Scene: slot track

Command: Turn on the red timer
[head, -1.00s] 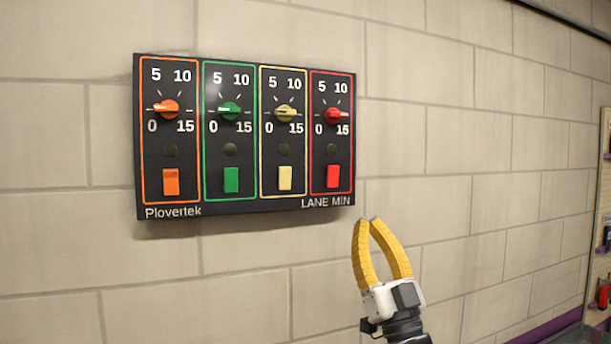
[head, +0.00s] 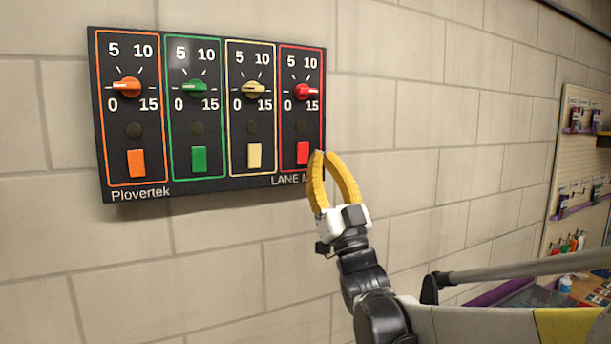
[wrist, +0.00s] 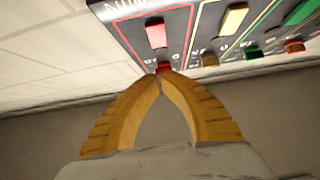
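The red timer is the rightmost column of a black wall panel (head: 213,183). Its red knob (head: 305,91) has its pale pointer turned right, toward 15. Its red rocker switch (head: 303,152) sits below a small dark round lamp (head: 301,128). My gripper (head: 325,152) is shut and empty, its fingertips together just right of the red switch in the head view, over the panel's lower right edge. In the wrist view, the panel appears upside down; the red switch (wrist: 155,34) and red knob (wrist: 163,67) lie beyond the fingertips. I see no clear contact.
Orange (head: 136,163), green (head: 199,159) and cream (head: 255,155) switches stand left of the red one, each below its own knob and dark lamp. The block wall around the panel is clear. A display board (head: 575,150) with goods stands far right.

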